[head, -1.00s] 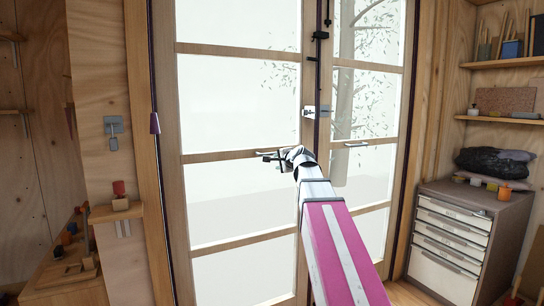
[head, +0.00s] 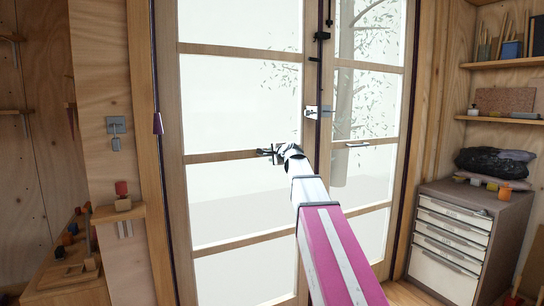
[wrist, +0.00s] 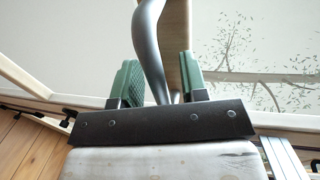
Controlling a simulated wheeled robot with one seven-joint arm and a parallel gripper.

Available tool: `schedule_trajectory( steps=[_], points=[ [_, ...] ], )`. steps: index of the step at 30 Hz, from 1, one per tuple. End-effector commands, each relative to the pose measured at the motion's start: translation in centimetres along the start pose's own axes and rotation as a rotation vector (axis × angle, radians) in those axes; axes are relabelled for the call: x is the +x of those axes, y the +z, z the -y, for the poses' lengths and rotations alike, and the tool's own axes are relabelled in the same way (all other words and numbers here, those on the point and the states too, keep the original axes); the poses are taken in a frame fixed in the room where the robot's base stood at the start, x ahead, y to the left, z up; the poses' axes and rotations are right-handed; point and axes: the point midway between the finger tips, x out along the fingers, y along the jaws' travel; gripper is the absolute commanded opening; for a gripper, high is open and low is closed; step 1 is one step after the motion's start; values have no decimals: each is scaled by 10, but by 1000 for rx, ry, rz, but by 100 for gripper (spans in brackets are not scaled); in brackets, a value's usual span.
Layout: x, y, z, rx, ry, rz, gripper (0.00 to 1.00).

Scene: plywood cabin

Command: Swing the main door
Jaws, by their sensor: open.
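The main door is a tall wooden-framed glass door with a left leaf (head: 240,157) and a right leaf (head: 365,203). Whether the left leaf is slightly ajar is hard to tell. My gripper (head: 268,154) is in front of the left leaf at a crossbar. In the wrist view my gripper (wrist: 160,82) has its green fingers apart. A grey curved bar (wrist: 152,40), which looks like a door handle, passes between them, with visible gaps on both sides. Contact cannot be made out. The bar is not distinguishable in the head view.
A white latch plate (head: 318,112) sits where the leaves meet. A grey drawer cabinet (head: 450,235) stands at the right, with shelves (head: 505,121) above. A wooden bench (head: 65,275) with small objects is at the left.

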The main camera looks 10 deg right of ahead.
Motion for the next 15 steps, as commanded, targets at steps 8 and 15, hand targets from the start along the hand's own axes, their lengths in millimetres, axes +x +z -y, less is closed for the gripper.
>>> schedule_trajectory(
  steps=[8, 15],
  points=[
    [10, 0, 0, 0, 0, 0, 40],
    [9, 0, 0, 0, 0, 0, 0]
  ],
)
